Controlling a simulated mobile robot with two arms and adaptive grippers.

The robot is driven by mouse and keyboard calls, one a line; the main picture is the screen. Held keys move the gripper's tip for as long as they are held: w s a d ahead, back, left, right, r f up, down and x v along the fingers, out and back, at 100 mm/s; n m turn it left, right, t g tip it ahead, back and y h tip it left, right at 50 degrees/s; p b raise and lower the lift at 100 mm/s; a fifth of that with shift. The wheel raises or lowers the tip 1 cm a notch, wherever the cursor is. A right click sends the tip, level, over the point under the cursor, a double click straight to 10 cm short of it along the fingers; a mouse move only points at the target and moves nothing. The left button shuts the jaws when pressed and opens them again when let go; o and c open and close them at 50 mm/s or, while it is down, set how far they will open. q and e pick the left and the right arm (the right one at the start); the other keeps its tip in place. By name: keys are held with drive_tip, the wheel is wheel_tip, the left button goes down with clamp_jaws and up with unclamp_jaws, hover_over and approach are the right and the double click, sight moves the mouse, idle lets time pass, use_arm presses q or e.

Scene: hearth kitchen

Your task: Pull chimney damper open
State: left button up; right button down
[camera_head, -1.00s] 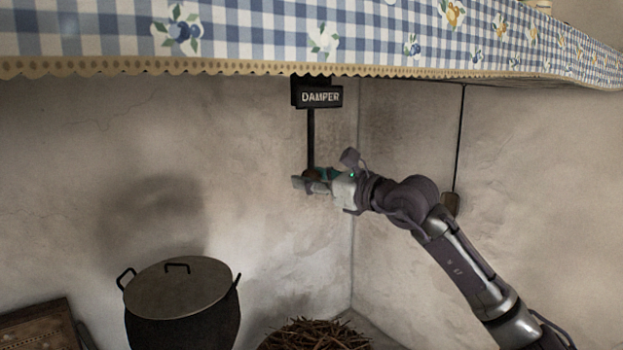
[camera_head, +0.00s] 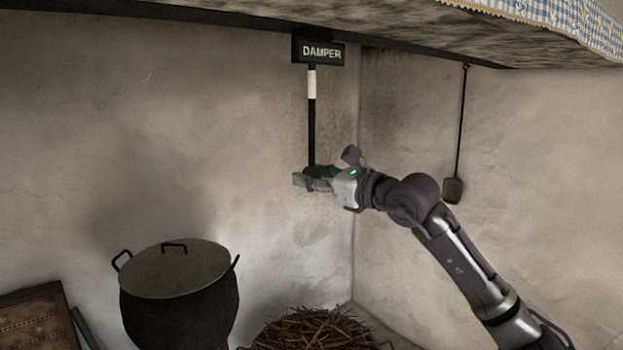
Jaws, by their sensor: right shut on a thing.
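The damper rod (camera_head: 312,125) hangs upright below a black sign reading DAMPER (camera_head: 322,52), set at the back wall near the corner. A white band (camera_head: 312,84) shows on the rod's upper part, a little below the sign. The fingers partly hide the knob. My left gripper is not in view.
A black lidded pot (camera_head: 178,300) stands lower left, beside a wooden box (camera_head: 38,322). A heap of twigs (camera_head: 315,330) lies below my gripper. A small tool (camera_head: 453,188) hangs on the right wall. The mantel with a checked cloth (camera_head: 575,25) overhangs above.

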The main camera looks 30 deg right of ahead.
drive_tip(key=shift+a+f, duration=0.1)
drive_tip(key=shift+f, duration=0.25)
drive_tip(key=c, duration=0.9)
unclamp_jaws()
drive_tip(key=shift+c, duration=0.2)
drive_tip(key=o, duration=0.3)
drive_tip(key=shift+r, duration=0.1)
drive_tip(key=v, duration=1.2)
